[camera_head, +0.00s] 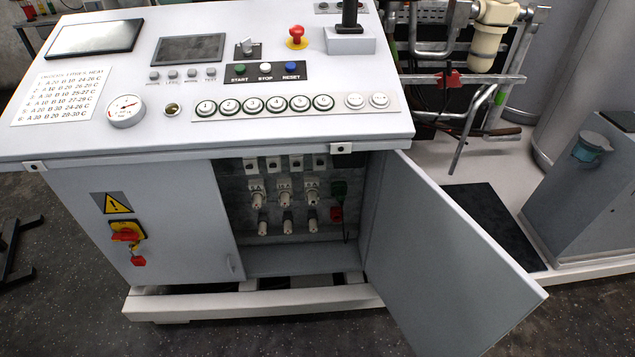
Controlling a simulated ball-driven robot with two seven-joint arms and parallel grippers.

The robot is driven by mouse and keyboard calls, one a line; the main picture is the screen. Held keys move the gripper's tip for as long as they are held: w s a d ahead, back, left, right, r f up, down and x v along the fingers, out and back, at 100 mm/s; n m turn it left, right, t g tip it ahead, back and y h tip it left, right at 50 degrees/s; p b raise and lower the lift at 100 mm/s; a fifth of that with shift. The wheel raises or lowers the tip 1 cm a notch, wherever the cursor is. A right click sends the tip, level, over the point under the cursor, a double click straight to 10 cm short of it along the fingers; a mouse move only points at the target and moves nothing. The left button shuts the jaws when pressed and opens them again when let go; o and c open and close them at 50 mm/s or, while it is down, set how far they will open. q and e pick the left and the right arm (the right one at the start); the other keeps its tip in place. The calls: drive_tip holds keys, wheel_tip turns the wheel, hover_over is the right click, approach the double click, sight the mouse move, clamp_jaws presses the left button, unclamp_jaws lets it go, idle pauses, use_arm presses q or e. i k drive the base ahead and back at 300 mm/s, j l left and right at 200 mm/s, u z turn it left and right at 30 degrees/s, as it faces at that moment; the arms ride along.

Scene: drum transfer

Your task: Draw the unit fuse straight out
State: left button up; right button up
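The fuses sit inside the open lower cabinet. A middle row holds three white fuse bodies: a left one (257,196), a centre one (284,194) and a right one (311,191). Below it, a second row has a left cylinder (262,226), a centre cylinder (287,225) and a right cylinder (312,223), pale with dark parts. All appear seated in place. I cannot read any labels, so I cannot tell which one is the unit fuse. Neither of my grippers is in view.
The right cabinet door (445,255) stands wide open toward the front right. The closed left door has a red and yellow switch (126,234). The control desk (210,135) overhangs the opening.

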sight(312, 194)
drive_tip(key=i+j+z, duration=0.15)
drive_tip(key=j, duration=0.25)
drive_tip(key=i+j+z, duration=0.1)
drive_tip(key=j, duration=0.3)
drive_tip(key=i+j+z, duration=0.15)
drive_tip(key=j, duration=0.3)
drive_tip(key=i+j+z, duration=0.1)
drive_tip(key=j, duration=0.35)
drive_tip(key=i+j+z, duration=0.15)
drive_tip(key=j, duration=0.3)
